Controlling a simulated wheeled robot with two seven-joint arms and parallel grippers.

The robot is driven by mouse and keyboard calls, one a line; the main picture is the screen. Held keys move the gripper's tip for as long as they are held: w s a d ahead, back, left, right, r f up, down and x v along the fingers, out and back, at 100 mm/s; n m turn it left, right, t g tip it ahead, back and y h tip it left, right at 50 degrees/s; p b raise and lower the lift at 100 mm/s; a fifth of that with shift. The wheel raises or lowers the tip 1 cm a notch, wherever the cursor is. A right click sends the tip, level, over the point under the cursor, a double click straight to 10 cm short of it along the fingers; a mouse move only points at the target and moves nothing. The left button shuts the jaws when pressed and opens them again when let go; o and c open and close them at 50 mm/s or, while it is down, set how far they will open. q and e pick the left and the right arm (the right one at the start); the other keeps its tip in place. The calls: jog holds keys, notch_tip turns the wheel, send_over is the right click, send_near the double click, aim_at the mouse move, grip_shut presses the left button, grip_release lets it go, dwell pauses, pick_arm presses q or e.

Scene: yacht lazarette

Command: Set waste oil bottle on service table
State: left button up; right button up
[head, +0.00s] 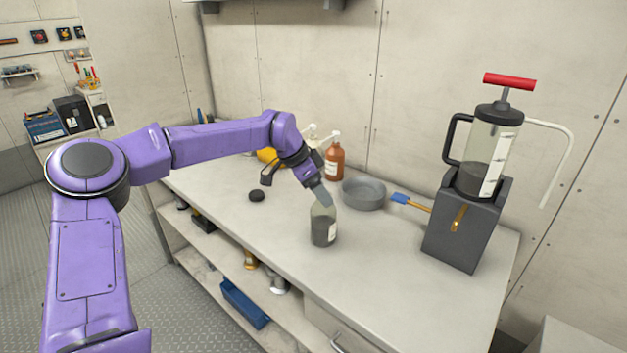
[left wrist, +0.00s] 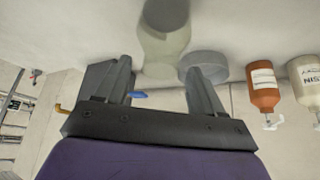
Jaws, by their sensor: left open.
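My right gripper is in neither view.
A grey round pan (head: 364,195) and a blue-tipped brush (head: 410,202) lie behind the bottle. A pump with a red handle (head: 490,150) stands in a dark holder at right. A brown bottle (head: 334,162) stands at the back. A black round object (head: 257,196) lies left on the clear tabletop.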

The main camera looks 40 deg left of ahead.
pick_arm(q)
jog(key=b+v, duration=0.1)
jog(key=v, duration=1)
